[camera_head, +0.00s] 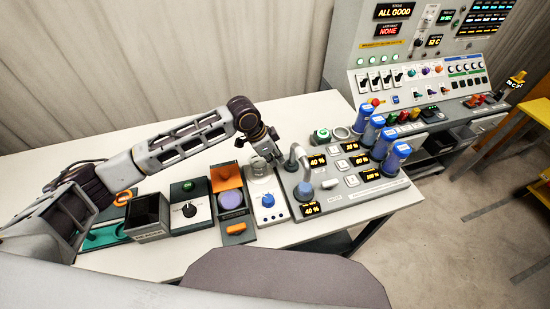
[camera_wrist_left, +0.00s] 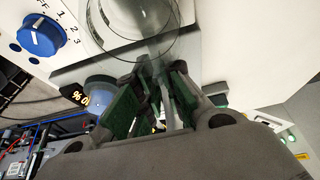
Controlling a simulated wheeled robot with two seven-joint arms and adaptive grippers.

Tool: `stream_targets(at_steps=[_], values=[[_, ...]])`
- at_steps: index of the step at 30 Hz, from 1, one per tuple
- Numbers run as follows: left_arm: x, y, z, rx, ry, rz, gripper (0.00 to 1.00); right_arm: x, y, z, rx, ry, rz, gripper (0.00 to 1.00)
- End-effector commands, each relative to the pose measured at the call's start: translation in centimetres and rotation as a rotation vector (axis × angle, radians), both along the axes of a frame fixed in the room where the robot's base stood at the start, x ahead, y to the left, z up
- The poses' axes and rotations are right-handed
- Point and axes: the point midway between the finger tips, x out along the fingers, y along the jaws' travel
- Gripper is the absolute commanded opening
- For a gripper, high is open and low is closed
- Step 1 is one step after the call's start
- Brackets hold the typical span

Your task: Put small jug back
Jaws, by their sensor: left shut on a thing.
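The small jug looks like a clear glass vessel (camera_wrist_left: 158,47), seen from close up at the top of the left wrist view. In the head view the faint glass (camera_head: 260,171) shows just below my left gripper (camera_head: 267,155). My left gripper's green-padded fingers (camera_wrist_left: 155,92) are closed on the jug's near side; the exact grip point is hard to make out. The jug is over the round top of the white unit with a blue knob (camera_head: 268,200). I cannot tell whether it touches that top. My right gripper is out of view.
Right of the jug stands a grey panel (camera_head: 345,195) with lit displays, a curved spout (camera_head: 300,158) and several blue-labelled cylinders. Left of it are an orange unit with a purple disc (camera_head: 231,200), a black-knob unit (camera_head: 190,210) and a dark open box (camera_head: 147,214). The table behind is bare.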

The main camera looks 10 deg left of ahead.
Motion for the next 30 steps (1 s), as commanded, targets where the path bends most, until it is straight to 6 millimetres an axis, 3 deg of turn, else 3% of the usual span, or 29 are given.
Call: stream_targets(at_steps=[17, 18, 22, 30], values=[[-0.03, -0.04, -1.07, -0.001, 0.0, -0.001, 0.0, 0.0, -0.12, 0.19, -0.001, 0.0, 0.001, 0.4], [-0.02, -0.04, -1.05, -0.001, -0.001, -0.001, 0.14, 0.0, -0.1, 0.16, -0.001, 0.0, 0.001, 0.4], [-0.02, -0.04, -1.06, -0.001, -0.001, -0.001, 0.31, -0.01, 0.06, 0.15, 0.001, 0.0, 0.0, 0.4], [-0.01, -0.03, -1.05, -0.001, -0.001, -0.001, 0.31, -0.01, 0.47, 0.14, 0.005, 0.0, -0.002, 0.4]])
